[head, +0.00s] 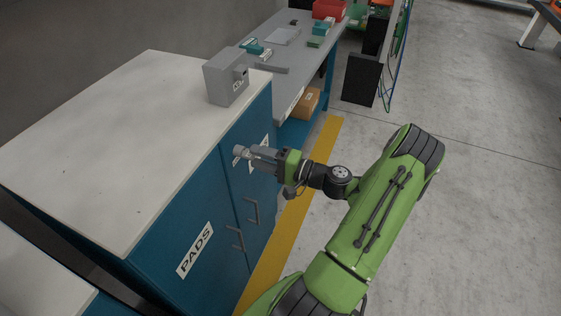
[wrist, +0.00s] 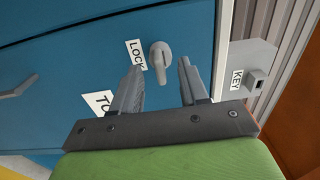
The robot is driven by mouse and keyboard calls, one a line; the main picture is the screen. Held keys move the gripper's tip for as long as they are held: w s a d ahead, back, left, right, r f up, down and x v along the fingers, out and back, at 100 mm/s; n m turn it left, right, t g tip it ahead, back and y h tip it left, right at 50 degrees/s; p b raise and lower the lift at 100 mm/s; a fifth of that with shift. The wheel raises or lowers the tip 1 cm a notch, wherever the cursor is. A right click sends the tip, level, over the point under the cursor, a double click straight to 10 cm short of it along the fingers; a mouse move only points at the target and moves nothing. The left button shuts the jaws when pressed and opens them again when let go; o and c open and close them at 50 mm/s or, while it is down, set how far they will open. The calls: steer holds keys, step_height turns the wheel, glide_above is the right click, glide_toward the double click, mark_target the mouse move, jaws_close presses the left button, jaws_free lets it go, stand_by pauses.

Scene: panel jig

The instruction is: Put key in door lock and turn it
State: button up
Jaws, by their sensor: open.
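The blue cabinet door (wrist: 75,65) carries a LOCK label (wrist: 136,54). Beside the label, a grey round piece with a narrow tab pointing down (wrist: 160,56) sits on the door. I cannot tell whether the tab is the key or part of the lock. My gripper (wrist: 161,66) is open, its two fingers apart on either side of the tab in the wrist view, with no clear contact. A grey box labelled KEY (wrist: 247,76) has a dark opening; no key clearly shows there.
The same grey box (head: 226,77) stands on the pale cabinet top (head: 110,130). Door handles (head: 253,211) and a PADS label (head: 195,250) are on the cabinet front. A workbench (head: 290,75) with small items stands behind.

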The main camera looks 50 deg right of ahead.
steer(key=p+v, duration=0.1)
steer(key=v, duration=1.3)
steer(key=shift+s, duration=0.15)
steer(key=w+a+r+n+g+p, duration=0.1)
steer(key=w+a+r+n+g, duration=0.3)
steer(key=a+g, duration=0.4)
steer(key=w+a+r+n+g+p, duration=0.25)
steer(key=a+n+g, duration=0.25)
steer(key=a, duration=0.4)
steer(key=s+a+r+n+t+h+p, duration=0.1)
steer(key=s+a+r+n+h, duration=0.4)
steer(key=s+a+r, duration=0.5)
step_height(320, 180, up, 3)
steer(key=shift+t+h+p, duration=0.3)
steer(key=shift+h+p, duration=0.2)
steer(key=shift+h, duration=0.1)
